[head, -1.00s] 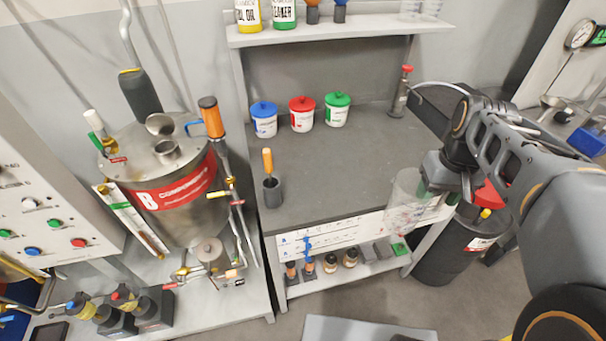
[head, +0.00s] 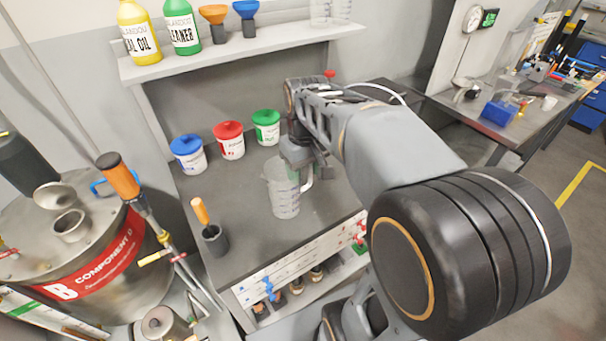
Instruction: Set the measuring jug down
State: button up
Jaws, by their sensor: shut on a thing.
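The clear measuring jug (head: 283,193) is upright over the grey bench top (head: 247,206), right of centre. Its handle is on the right side. My gripper (head: 303,172) is at the jug's handle and is shut on it. My arm link hides part of the gripper, so the fingertips show poorly. The jug's base appears at the bench surface, but I cannot tell whether it touches.
Bottles and funnels line the shelf (head: 235,55). Bench between cup and jug is clear.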

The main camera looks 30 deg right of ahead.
jog(key=w+d+f+p, duration=0.1)
jog(key=w+d+f, duration=0.2)
jog(key=w+d, duration=0.3)
jog(key=shift+f+p, duration=0.2)
jog(key=shift+p, duration=0.1)
jog(key=w+d+f, duration=0.2)
jog(key=f, duration=0.1)
jog(key=w+d+f, duration=0.1)
jog(key=f, duration=0.1)
jog(key=shift+d+f, duration=0.2)
jog(key=shift+d, duration=0.05)
jog(key=shift+w+d+f, duration=0.1)
jog(key=shift+d+f, duration=0.05)
jog(key=shift+f, duration=0.1)
jog(key=shift+f+p, duration=0.3)
jog(key=shift+f, duration=1.3)
jog(key=shift+f, duration=0.1)
jog(key=shift+f, duration=0.15)
jog(key=o, duration=1.2)
